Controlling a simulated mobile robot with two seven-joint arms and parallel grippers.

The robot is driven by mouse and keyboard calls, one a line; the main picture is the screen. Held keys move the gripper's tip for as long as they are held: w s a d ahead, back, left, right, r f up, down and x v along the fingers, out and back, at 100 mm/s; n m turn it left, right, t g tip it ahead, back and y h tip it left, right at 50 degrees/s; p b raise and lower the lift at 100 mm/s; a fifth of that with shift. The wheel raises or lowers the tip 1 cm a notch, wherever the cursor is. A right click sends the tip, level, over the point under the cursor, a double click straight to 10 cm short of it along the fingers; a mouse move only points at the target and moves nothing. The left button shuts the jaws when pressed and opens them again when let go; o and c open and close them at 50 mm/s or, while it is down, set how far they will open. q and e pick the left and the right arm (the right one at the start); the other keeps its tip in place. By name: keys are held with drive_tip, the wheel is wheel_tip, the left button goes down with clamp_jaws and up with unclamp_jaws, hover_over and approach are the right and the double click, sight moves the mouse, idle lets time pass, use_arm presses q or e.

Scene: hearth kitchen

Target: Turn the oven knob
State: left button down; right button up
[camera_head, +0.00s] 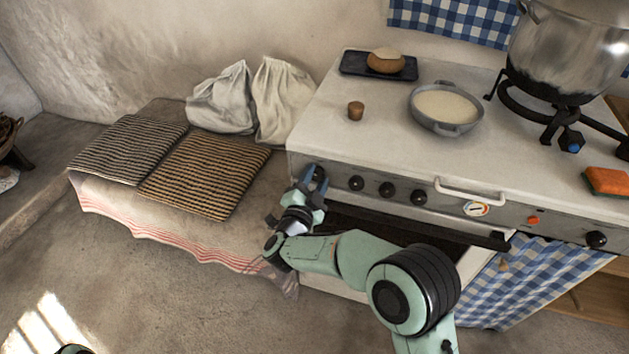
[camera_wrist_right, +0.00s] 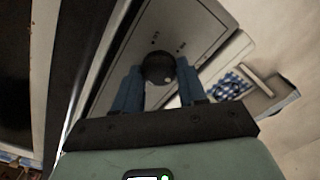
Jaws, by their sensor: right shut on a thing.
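The oven's front panel (camera_head: 455,205) carries a row of black knobs. My right gripper (camera_head: 316,177) is at the left end of this row, its blue fingers against the panel. In the right wrist view, a round black knob (camera_wrist_right: 158,68) sits between the two blue fingertips of my right gripper (camera_wrist_right: 157,82), which is shut on it. In the head view this knob is mostly hidden by the fingers. Three other black knobs, the nearest of them (camera_head: 356,183), are to the right of the gripper. My left gripper is not in view.
A dark handle bar (camera_head: 430,224) runs below the knobs, close to my right arm. A white rail (camera_head: 470,193) juts from the panel. On top stand a grey pan (camera_head: 446,108) and a large pot (camera_head: 568,55). A cushioned bench (camera_head: 205,175) is on the left.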

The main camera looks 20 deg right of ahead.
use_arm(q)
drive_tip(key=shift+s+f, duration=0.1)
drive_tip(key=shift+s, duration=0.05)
use_arm(e)
drive_tip(key=o, duration=1.1)
drive_tip(key=shift+c, duration=0.2)
drive_tip(key=shift+s+a, duration=0.1)
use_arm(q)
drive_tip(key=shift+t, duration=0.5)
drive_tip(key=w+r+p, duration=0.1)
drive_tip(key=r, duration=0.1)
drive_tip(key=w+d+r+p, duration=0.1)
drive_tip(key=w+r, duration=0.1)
use_arm(e)
drive_tip(key=v, duration=1.3)
